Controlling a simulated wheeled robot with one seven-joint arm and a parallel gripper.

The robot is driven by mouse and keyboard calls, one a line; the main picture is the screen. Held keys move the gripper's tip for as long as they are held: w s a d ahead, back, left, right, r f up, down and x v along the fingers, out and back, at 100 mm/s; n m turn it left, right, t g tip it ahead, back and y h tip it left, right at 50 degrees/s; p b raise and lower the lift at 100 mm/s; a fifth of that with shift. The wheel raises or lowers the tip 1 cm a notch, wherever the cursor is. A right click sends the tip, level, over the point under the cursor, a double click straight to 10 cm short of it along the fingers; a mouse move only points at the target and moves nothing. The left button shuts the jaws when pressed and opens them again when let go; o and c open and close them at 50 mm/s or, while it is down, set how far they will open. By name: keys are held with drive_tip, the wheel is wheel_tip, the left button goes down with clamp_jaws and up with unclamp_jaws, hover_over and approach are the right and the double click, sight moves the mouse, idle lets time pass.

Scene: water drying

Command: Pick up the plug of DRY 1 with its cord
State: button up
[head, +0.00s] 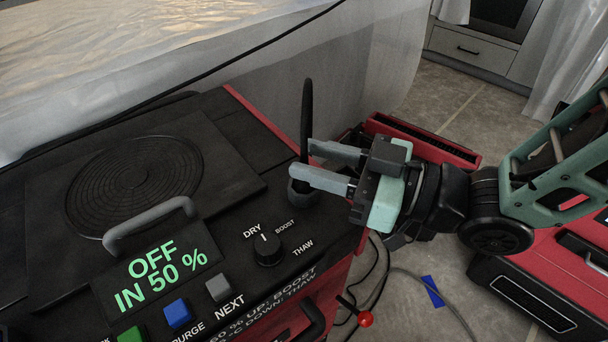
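No plug marked DRY 1 can be made out. A dark cord (378,277) and a grey cord (437,292) run down beside the machine to the floor, and their ends are hidden or unclear. My gripper (302,160) is at the machine's right edge. Its two pale fingers are apart, with the upright black handle (306,105) at their tips. I cannot tell whether they touch it. The handle rises from a dark round base (302,194), partly hidden by the near finger.
The black and red machine (228,185) fills the left, with a dial (267,249), coloured buttons and a display reading "OFF IN 50 %". A red-tipped lever (365,319) and a blue strip (432,291) are low right. Red cases (425,140) stand behind and right. Tiled floor shows between.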

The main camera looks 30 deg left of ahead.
drive_tip(key=shift+s+a, duration=0.15)
drive_tip(key=shift+a, duration=0.9)
clamp_jaws()
